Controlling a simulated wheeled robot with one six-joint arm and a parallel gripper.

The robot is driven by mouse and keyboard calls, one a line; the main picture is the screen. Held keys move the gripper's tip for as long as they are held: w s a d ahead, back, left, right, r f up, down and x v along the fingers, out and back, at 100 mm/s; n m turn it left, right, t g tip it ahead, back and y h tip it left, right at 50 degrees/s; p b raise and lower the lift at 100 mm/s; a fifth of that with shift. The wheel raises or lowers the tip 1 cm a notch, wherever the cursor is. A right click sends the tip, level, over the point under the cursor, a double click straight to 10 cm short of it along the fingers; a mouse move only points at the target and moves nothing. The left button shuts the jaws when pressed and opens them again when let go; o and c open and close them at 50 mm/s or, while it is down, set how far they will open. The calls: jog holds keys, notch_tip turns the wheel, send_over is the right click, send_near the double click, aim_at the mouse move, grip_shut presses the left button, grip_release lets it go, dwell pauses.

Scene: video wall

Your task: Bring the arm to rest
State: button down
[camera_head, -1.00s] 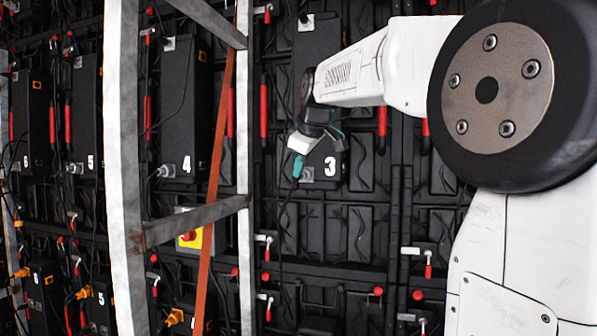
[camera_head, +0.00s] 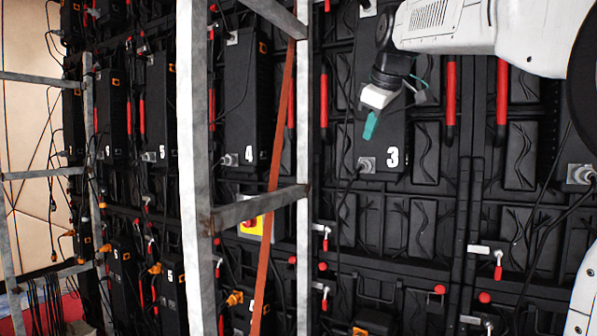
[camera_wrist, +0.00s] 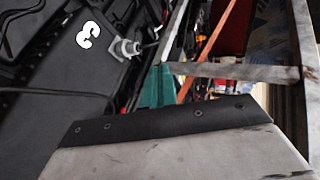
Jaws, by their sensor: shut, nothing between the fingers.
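My gripper (camera_head: 371,125) has teal fingers and hangs from my white arm in the upper right of the head view. It is shut and empty, its fingertips pointing down in front of the black box marked 3 (camera_head: 393,135). I cannot tell how far it is from that box. In the wrist view the teal fingers (camera_wrist: 157,86) show beyond the edge of my wrist housing, with the box marked 3 (camera_wrist: 60,75) at the left.
A grey metal frame (camera_head: 194,170) with crossbars stands left of my gripper, an orange strap (camera_head: 272,185) running beside it. A yellow panel with a red button (camera_head: 252,224) sits behind the frame. Black boxes, red handles and hanging cables cover the wall.

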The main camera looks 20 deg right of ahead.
jog(key=s+a+f+m+g+y, duration=0.1)
jog(key=s+a+f+m+g, duration=0.2)
jog(key=f, duration=0.6)
jog(key=s+a+f+m, duration=0.3)
jog(key=s+f, duration=0.2)
jog(key=f, duration=0.3)
jog(key=s+a+f+g, duration=0.1)
jog(key=s+a+f, duration=0.4)
jog(key=s+f, duration=0.4)
jog(key=s+a+f+g, duration=0.2)
jog(key=s+a+f, duration=0.4)
jog(key=s+f, duration=0.3)
jog(key=shift+s+y, duration=0.4)
jog(key=shift+s, duration=0.55)
jog(key=shift+a+f, duration=0.1)
